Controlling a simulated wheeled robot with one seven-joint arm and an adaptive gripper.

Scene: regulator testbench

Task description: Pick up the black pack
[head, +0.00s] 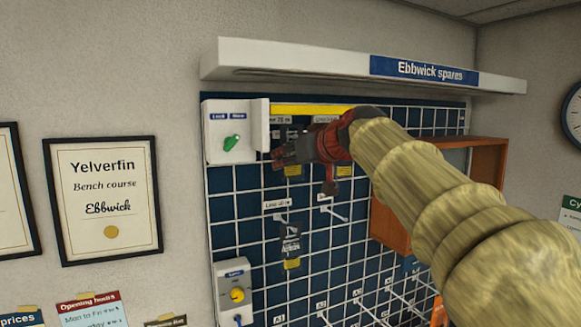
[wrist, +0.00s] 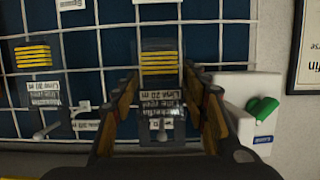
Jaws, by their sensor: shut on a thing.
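A black pack with yellow stripes (wrist: 159,64) and a white "Line 20 m" label sits between the fingers of my gripper (wrist: 160,98) in the wrist view. The fingers are shut on its two sides. In the head view my gripper (head: 285,154) is at the upper left of the wire grid, and only the pack's yellow part (head: 292,170) shows below it. The grid is close behind the pack; I cannot tell whether it still hangs on its hook. A similar striped pack (wrist: 36,58) hangs beside it, partly hidden in the head view (head: 343,171).
A white box with a green knob (head: 231,143) is close to my gripper, also in the wrist view (wrist: 262,108). A shelf marked "Ebbwick spares" (head: 330,62) juts out above. Another dark pack (head: 290,243) hangs lower. An orange-brown cabinet (head: 390,212) is at right.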

